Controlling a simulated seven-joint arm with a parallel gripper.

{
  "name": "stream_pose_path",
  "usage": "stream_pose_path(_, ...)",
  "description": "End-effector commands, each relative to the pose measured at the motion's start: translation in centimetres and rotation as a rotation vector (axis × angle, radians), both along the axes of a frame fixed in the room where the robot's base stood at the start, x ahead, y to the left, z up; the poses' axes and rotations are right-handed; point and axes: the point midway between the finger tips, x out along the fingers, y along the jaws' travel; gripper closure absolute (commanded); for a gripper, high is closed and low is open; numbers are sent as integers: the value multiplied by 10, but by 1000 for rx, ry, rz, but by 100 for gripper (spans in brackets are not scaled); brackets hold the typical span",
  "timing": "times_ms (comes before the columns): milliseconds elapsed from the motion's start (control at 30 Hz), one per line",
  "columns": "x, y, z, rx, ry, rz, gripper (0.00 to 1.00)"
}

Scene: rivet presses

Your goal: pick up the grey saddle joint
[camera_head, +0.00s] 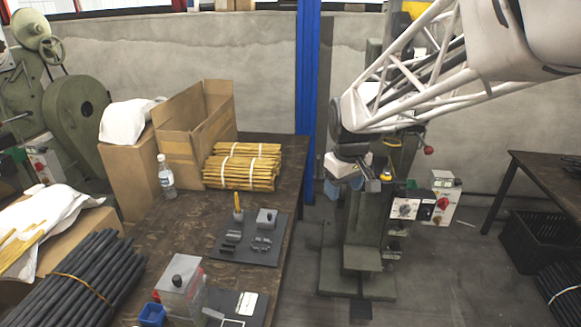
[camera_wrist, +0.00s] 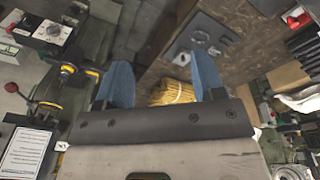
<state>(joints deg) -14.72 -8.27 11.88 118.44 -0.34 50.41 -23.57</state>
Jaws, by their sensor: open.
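A dark mat (camera_head: 262,258) on the wooden table holds several small grey parts. Among them are a pair of saddle-like pieces (camera_head: 261,244) at the right and darker bar-like pieces (camera_head: 229,246) at the left. Which one is the grey saddle joint I cannot tell for sure. My gripper (camera_head: 345,187) is open and empty, with blue fingers. It hangs right of the table, in front of the green press, well apart from the mat. In the wrist view my gripper (camera_wrist: 163,83) has its fingers spread, and the mat (camera_wrist: 182,54) shows beyond them, its parts small.
A grey block with a dark knob (camera_head: 266,217) and a yellow-handled tool (camera_head: 238,206) stand on the mat's far side. Bundled yellow sticks (camera_head: 242,168), a cardboard box (camera_head: 190,130) and a bottle (camera_head: 166,177) stand behind. A green press (camera_head: 358,257) stands right of the table.

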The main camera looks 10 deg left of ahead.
Motion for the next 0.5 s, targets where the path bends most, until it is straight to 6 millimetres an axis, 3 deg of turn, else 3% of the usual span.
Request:
stream_pose_path(200, 45, 45, -25, -14, 18, 124, 37)
stream_pose_path(500, 97, 111, -67, -31, 39, 290, 37)
